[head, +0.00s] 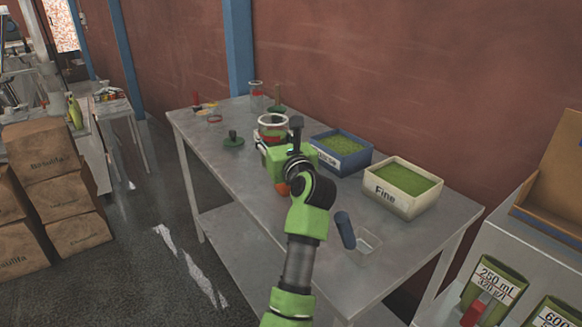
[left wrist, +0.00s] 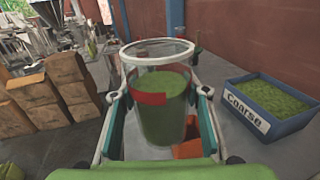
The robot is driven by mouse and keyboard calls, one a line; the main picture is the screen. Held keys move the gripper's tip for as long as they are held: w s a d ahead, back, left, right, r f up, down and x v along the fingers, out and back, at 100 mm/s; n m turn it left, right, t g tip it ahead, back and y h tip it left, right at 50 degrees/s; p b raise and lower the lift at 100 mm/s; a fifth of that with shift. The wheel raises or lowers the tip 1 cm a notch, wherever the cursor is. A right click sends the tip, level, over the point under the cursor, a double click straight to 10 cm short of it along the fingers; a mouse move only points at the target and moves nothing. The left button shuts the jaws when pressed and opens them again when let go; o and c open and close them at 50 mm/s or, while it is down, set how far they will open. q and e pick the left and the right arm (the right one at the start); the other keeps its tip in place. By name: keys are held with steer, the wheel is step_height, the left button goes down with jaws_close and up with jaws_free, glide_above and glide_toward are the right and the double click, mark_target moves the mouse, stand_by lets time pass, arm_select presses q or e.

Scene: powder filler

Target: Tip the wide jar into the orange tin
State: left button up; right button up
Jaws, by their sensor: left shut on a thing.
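The wide jar (left wrist: 165,108) is clear glass with a red band, and green powder fills much of it. My left gripper (left wrist: 160,118) is shut around its sides and holds it upright, or nearly so. In the head view the jar (head: 273,124) shows above my left gripper (head: 284,155), partly hidden by it. An orange tin (left wrist: 188,149) shows behind and below the jar in the left wrist view, mostly hidden. In the head view an orange patch of it (head: 283,188) shows beside my wrist. My right gripper is not in view.
A blue "Coarse" bin (head: 341,165) and a white "Fine" bin (head: 381,199), both with green powder, stand right of the gripper. A scoop with a blue handle (head: 345,230) lies nearer.

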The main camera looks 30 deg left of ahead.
arm_select(q)
steer(key=shift+s+r+m+g+h+p, duration=0.4)
steer(key=shift+r+m+p, duration=0.4)
steer(key=shift+p, duration=2.15)
steer(key=f+m+p, duration=0.1)
steer(key=f, duration=0.1)
steer(key=f+m+g+p, duration=0.1)
steer(key=f, duration=0.1)
steer(key=f+h+p, duration=0.1)
steer(key=f, duration=0.1)
steer(key=shift+s+a+f+m+g, duration=0.2)
steer(key=shift+s+m+g, duration=0.1)
steer(key=shift+s+m, duration=0.1)
steer(key=shift+f, duration=0.1)
steer(key=shift+d, duration=0.1)
